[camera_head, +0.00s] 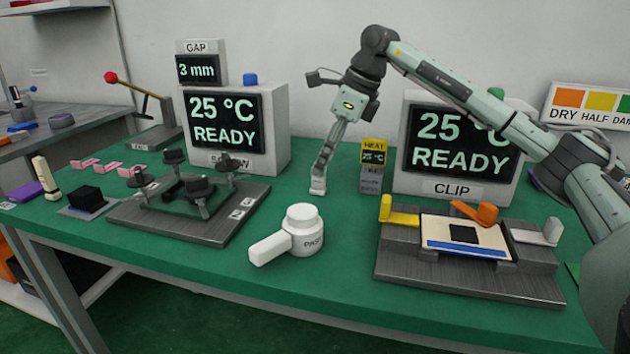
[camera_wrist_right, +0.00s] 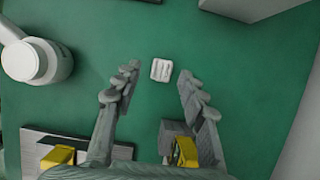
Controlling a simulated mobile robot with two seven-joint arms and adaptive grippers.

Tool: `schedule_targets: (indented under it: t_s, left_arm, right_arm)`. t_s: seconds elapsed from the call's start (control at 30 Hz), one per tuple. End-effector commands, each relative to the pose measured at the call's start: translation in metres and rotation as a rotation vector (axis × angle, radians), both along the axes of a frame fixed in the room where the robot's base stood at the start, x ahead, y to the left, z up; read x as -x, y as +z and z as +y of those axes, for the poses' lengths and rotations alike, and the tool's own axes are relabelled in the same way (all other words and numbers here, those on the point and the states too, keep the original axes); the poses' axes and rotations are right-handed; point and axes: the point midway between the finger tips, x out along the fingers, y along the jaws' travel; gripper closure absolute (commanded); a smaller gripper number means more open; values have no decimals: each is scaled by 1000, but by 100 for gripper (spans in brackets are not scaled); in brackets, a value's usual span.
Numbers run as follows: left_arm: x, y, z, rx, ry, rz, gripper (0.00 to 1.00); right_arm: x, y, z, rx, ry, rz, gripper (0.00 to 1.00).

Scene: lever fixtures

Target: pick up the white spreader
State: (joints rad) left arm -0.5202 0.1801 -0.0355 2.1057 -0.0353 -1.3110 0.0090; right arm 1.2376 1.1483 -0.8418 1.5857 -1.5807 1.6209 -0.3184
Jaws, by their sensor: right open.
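The white spreader (camera_head: 318,186) appears to be the small pale piece on the green table in the head view, just below my right gripper (camera_head: 324,162). In the right wrist view the white spreader (camera_wrist_right: 161,70) is a small rounded square seen from above, just past the gap between the fingertips. My right gripper (camera_wrist_right: 159,76) is open and empty there, pointing down, with a finger on either side and green table visible around the piece. I cannot tell the exact height of the fingertips above it. My left gripper is not in view.
A white paste jar (camera_head: 304,232) with a handle stands nearer. A yellow-topped heat box (camera_head: 372,168) stands close on the right. The clip fixture (camera_head: 470,278) and its display (camera_head: 455,145) are further right. A dark lever fixture (camera_head: 190,212) is on the left.

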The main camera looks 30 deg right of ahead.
Motion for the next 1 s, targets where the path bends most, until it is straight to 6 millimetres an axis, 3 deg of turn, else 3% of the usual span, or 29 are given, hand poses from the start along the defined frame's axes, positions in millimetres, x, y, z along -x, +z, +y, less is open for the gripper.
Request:
schedule_targets:
  t_s: [0.23,0.57,0.87,1.0]
  left_arm:
    - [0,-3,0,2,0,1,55]
    - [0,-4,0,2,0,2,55]
    - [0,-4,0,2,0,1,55]
    - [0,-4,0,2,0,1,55]
  right_arm:
    - [-11,-34,3,0,-1,2,59]
    - [-13,-41,5,0,-1,0,60]
    - [-13,-40,5,-1,-1,-1,97]
    - [-13,-40,5,-1,-1,-1,100]
